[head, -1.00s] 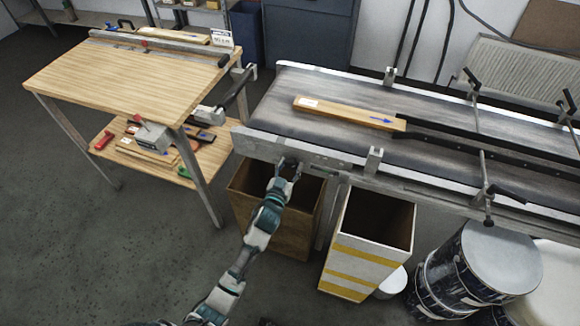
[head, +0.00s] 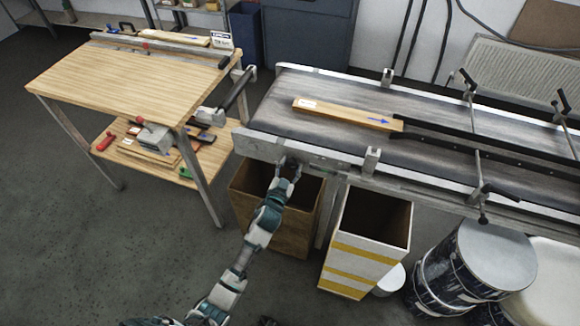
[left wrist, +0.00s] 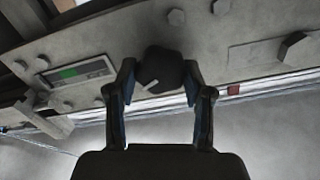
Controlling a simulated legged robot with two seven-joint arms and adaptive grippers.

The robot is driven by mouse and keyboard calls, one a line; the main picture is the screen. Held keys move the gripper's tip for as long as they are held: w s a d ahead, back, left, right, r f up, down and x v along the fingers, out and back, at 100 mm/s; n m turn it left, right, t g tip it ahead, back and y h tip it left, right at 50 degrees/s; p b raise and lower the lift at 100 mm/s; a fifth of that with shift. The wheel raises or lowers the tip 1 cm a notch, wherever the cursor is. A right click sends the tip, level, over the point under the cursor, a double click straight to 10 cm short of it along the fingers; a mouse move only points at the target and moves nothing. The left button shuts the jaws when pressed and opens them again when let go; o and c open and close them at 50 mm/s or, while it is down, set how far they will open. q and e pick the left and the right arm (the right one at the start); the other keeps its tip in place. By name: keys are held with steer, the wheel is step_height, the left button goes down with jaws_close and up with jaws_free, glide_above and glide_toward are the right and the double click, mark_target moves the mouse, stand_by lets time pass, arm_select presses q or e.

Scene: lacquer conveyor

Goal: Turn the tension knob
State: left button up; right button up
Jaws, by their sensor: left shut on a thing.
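The tension knob (left wrist: 160,70) is a dark round knob with a pale pointer mark on the conveyor's side plate, seen in the left wrist view. My left gripper (left wrist: 160,82) has a finger on each side of it and is shut on it. In the head view the left gripper (head: 288,168) is at the side plate near the belt's left end, and its fingers mostly hide the knob. A small gauge with a green band (left wrist: 78,73) is on the plate left of the knob. My right gripper is not in view.
The conveyor belt (head: 330,140) carries a wooden board (head: 347,115) with a blue arrow. A brown bin (head: 270,220) and a white-and-yellow bin (head: 355,255) stand below. Bolt heads (left wrist: 295,47) stick out of the plate near the knob. A wooden workbench (head: 130,80) stands at left.

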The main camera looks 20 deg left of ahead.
arm_select(q)
steer(key=shift+m+p, duration=0.3)
steer(key=shift+m, duration=0.4)
steer(key=shift+d+m, duration=0.1)
steer(key=shift+m, duration=0.5)
steer(key=shift+m+p, duration=0.3)
steer(key=shift+p, duration=0.05)
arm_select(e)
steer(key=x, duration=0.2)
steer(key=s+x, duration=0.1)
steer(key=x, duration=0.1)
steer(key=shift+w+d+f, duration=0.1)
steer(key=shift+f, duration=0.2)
arm_select(q)
steer(key=shift+f+m, duration=0.1)
steer(key=shift+m, duration=0.3)
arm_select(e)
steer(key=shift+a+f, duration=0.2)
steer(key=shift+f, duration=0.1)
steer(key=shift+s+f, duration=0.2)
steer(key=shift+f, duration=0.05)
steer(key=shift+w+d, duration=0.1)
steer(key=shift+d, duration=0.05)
arm_select(q)
steer(key=shift+f+m, duration=0.15)
steer(key=shift+m, duration=0.15)
stand_by(0.7)
